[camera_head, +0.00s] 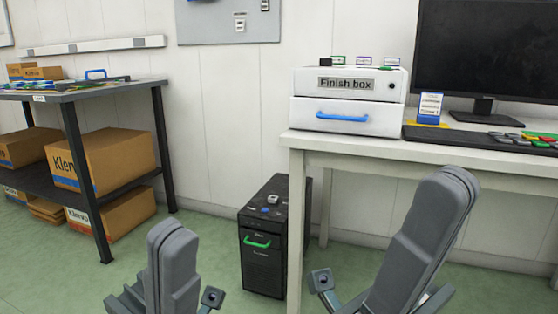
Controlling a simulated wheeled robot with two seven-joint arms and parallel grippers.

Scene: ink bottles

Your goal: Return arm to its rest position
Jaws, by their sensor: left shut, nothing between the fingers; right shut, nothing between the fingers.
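My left gripper (170,238) is in the lower left of the head view. It points up, with its grey fingers together and nothing between them. My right gripper (452,184) is in the lower right, in front of the white table (450,152). It tilts up to the right, its fingers also together and empty. Both grippers appear clear of the furniture. The rest of both arms is cut off by the bottom edge of the view.
A white drawer unit labelled "Finish box" (347,84) and a monitor (490,50) stand on the table. A black cabinet (268,250) stands on the floor between my grippers. A dark shelf table (110,88) with cardboard boxes (120,160) is at left.

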